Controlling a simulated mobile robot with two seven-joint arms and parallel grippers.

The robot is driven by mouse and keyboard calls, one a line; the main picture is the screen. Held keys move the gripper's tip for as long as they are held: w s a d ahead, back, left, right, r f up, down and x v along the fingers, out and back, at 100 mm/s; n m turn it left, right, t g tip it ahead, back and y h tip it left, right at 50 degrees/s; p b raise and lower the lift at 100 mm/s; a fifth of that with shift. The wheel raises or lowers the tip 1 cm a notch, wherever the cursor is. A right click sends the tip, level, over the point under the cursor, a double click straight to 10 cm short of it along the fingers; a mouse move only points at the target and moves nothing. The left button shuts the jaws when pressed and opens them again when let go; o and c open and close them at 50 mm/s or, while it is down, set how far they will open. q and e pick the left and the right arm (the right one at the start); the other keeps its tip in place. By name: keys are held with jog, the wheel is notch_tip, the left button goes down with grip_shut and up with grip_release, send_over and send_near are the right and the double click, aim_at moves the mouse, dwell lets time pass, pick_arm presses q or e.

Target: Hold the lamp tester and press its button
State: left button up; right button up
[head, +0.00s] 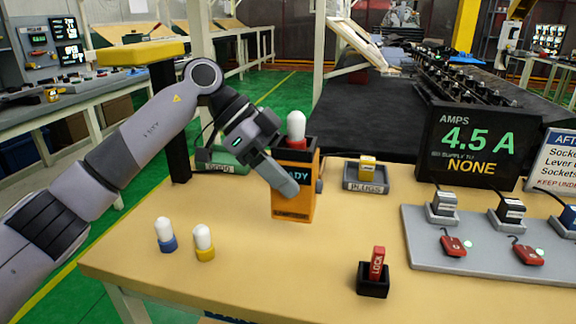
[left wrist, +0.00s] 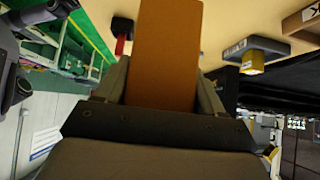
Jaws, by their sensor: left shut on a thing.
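The lamp tester (head: 293,208) is an upright orange box with a black top and a white lamp (head: 296,126) standing in it. Its small screen is partly covered and shows "ADY". My left gripper (head: 288,184) is shut on the tester from the left. The left wrist view shows its orange body (left wrist: 168,45) between the two fingers (left wrist: 165,88). I cannot tell if its base touches the table. I cannot make out its button. My right gripper is not in view.
Two white lamps, one blue-based (head: 165,236) and one yellow-based (head: 203,243), stand at the table's front left. A black holder (head: 373,283) with a red lock tag, a plugs tray (head: 364,185), a socket board (head: 430,254) and an amps display (head: 467,145) stand right.

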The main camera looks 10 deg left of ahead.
aim_at(288, 201)
pick_arm(q)
jog(key=shift+f+b, duration=0.6)
jog(key=shift+f, duration=1.55)
jog(key=shift+f, duration=0.95)
dwell(0.7)
dwell(0.8)
